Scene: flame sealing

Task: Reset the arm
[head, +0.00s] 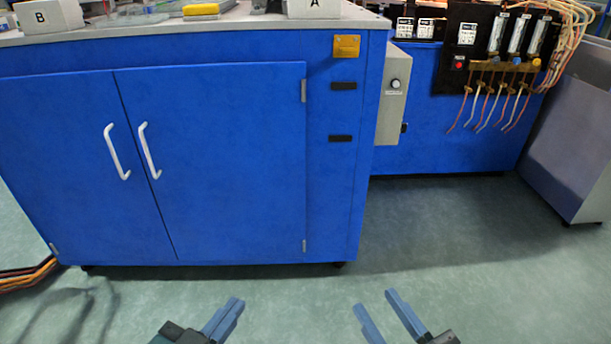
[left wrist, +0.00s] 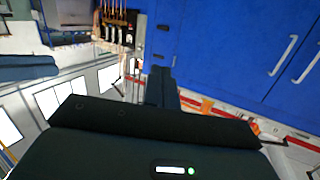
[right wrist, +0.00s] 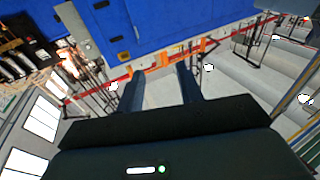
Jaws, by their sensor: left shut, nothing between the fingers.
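My left gripper (head: 224,318) is low in the head view, left of the middle, with its two blue fingers together and nothing between them. It also shows in the left wrist view (left wrist: 161,86), fingers closed. My right gripper (head: 380,306) is to the right of it in the head view, its fingers spread apart and empty. The right wrist view shows the same gap between its fingers (right wrist: 160,82). Both grippers are over the floor in front of the blue cabinet (head: 225,170), touching nothing that I can see.
Boxes marked B (head: 48,16) and A (head: 313,8) and a yellow item (head: 201,9) sit on the cabinet's worktop (head: 250,22). A panel with gauges and hoses (head: 500,40) stands back right, beside a grey cabinet (head: 572,145). Cables (head: 28,274) lie left. The front floor (head: 290,300) is clear.

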